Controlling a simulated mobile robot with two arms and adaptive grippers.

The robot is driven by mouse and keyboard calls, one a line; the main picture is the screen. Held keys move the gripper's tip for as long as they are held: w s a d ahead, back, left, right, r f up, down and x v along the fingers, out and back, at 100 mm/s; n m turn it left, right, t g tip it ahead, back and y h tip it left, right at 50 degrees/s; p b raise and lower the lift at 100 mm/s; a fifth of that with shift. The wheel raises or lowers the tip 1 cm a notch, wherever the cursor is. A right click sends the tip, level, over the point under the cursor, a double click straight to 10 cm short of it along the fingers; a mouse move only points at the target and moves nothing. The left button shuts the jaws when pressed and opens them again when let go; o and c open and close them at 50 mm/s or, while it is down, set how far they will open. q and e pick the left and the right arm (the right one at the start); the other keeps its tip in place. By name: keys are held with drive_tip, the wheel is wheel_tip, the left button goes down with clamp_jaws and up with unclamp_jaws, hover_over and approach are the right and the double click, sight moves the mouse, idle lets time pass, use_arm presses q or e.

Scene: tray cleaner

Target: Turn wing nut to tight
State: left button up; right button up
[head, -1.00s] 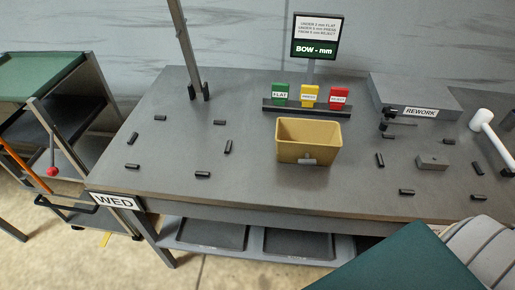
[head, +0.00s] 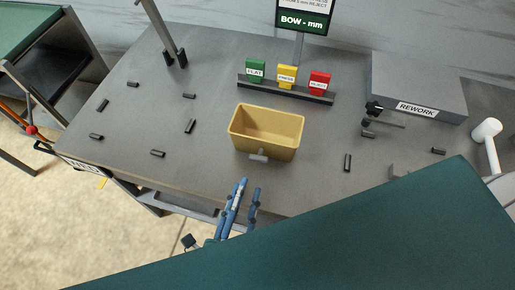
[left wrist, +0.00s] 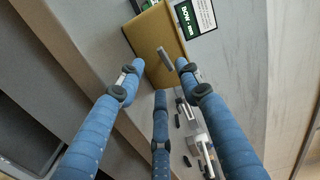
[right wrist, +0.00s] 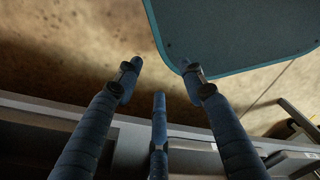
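A small dark fitting with a thin rod (head: 374,112) sits in front of the grey REWORK block (head: 425,92) in the head view. It may be the wing nut; it is too small to tell. My left gripper (head: 247,190) has blue fingers and is at the front table edge, below a tan bin (head: 270,117). The bin has a grey tab on its front. In the left wrist view my left gripper (left wrist: 165,80) is open and empty, with the bin (left wrist: 146,42) beyond its fingers. My right gripper (right wrist: 163,78) is open and empty in the right wrist view; the head view does not show it.
A dark green flat surface (head: 300,250) covers the lower head view; a similar one (right wrist: 235,35) is beside my right gripper. Several small black blocks lie on the grey table (head: 210,70).

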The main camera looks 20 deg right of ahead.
sight(256, 160)
use_arm(q)
drive_tip(key=x, duration=0.2)
drive_tip(key=p+x, duration=0.1)
drive_tip(key=shift+w+d+r, duration=0.2)
drive_tip(key=shift+d+r, duration=0.15)
drive_tip(key=x, duration=0.5)
drive_tip(key=shift+w+d+f+p, duration=0.15)
drive_tip(key=shift+f+p, duration=0.05)
drive_tip(key=shift+p, duration=0.2)
drive_tip(key=shift+w+d, duration=0.2)
drive_tip(key=shift+c, duration=0.3)
drive_tip(key=c, duration=0.8)
clamp_jaws()
use_arm(e)
drive_tip(key=shift+d+r, duration=0.85)
drive_tip(key=shift+r, duration=0.2)
